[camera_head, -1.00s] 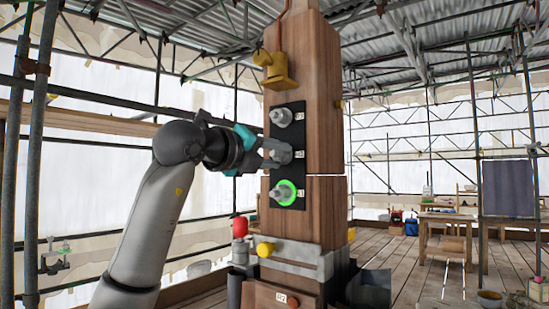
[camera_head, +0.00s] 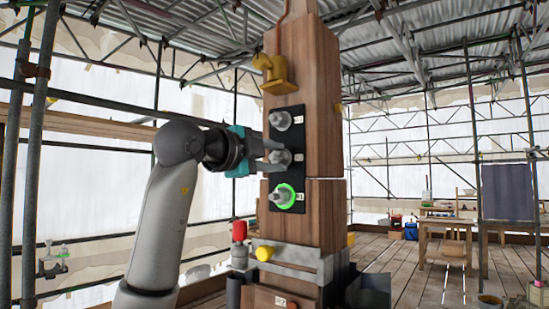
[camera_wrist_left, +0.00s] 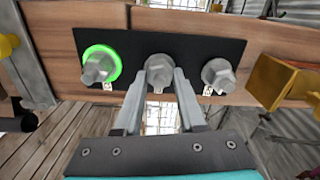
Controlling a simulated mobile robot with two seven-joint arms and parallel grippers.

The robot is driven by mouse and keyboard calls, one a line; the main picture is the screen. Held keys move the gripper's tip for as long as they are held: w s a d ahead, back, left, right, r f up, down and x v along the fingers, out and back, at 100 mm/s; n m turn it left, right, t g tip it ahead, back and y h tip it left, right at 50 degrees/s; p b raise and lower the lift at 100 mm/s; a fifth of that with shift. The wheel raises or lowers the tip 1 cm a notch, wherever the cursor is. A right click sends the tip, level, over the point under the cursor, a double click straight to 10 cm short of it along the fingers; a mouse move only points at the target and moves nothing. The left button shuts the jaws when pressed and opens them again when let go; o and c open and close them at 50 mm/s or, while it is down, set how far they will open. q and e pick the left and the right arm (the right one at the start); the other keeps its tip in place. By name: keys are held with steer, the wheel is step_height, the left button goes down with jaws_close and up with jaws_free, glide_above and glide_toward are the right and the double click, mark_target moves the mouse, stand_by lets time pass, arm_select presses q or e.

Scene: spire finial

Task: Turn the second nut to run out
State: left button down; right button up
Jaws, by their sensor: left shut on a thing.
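A black plate (camera_head: 299,141) on a tall wooden post carries three grey hex nuts in a column. The middle nut (camera_head: 283,155) is between the fingers of my left gripper (camera_head: 272,157), which is shut on it. In the left wrist view the middle nut (camera_wrist_left: 159,68) shows between the fingertips (camera_wrist_left: 163,75). The bottom nut (camera_head: 281,195) has a glowing green ring around it; it is at the left in the left wrist view (camera_wrist_left: 97,68). The top nut (camera_head: 280,120) stands free, at the right in the left wrist view (camera_wrist_left: 217,74). My right gripper is not in view.
A yellow bracket (camera_head: 274,74) sits on the post above the plate. Below are a grey metal band (camera_head: 290,260), a yellow knob (camera_head: 265,251) and a red-topped part (camera_head: 239,231). Scaffold poles (camera_head: 37,150) stand at the left. The plank floor at the right is mostly open before a workbench (camera_head: 447,222).

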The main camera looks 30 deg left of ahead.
arm_select(q)
steer(key=shift+n, duration=0.5)
steer(key=c, duration=0.5)
jaws_free()
steer(key=s+a+b, duration=0.1)
steer(key=s+b, duration=0.1)
steer(key=s, duration=1.3)
steer(key=shift+s, duration=0.15)
